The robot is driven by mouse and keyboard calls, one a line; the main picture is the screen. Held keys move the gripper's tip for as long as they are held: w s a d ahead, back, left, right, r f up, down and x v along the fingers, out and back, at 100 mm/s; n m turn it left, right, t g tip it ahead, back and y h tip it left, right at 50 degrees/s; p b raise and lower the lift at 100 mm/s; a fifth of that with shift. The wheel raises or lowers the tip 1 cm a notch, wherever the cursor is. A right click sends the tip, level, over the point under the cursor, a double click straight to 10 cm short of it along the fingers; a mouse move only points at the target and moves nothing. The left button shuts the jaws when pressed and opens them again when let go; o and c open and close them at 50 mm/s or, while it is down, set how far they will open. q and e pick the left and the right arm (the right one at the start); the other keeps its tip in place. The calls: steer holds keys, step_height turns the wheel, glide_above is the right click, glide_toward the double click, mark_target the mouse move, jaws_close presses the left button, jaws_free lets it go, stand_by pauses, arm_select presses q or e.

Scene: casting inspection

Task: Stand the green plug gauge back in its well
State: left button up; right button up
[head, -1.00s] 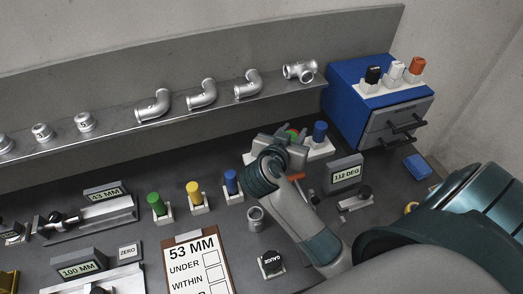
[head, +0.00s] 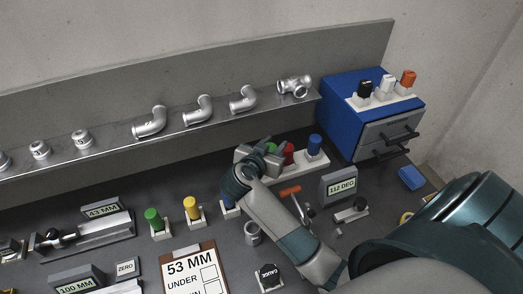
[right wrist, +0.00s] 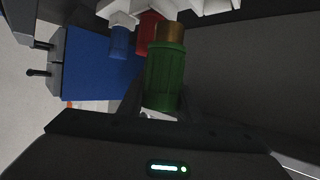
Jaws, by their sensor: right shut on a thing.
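The green plug gauge (right wrist: 165,80) is in my right gripper (head: 264,153), which is shut around its ribbed green handle. Its brass-coloured end (right wrist: 170,32) points toward the white rack (right wrist: 208,6) in the right wrist view. In the head view a bit of the green handle (head: 271,147) shows between the fingers, at the left end of the white rack (head: 306,169). A red gauge (head: 289,151) and a blue gauge (head: 314,143) stand in the rack to its right. The gripper hides the left well, so I cannot tell whether the tip is inside it. My left gripper is out of view.
A blue drawer cabinet (head: 345,113) stands right of the rack. A grey shelf with metal pipe fittings (head: 199,109) runs behind. Other green (head: 153,218), yellow (head: 191,208) and blue pieces stand in front left. The 112 DEG display (head: 341,183) is right of my arm.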

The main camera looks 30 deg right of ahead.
steer(key=w+f, duration=0.1)
steer(key=w+a+f, duration=0.1)
steer(key=w, duration=0.1)
steer(key=w+f, duration=0.1)
steer(key=w, duration=0.1)
steer(key=shift+a+p, duration=0.2)
steer(key=shift+p, duration=0.1)
steer(key=shift+s, duration=0.1)
steer(key=shift+f, duration=0.5)
steer(key=shift+f+p, duration=0.9)
steer(key=shift+p, duration=0.35)
steer(key=shift+f, duration=0.4)
steer(key=shift+f, duration=0.1)
steer(key=o, duration=1.1)
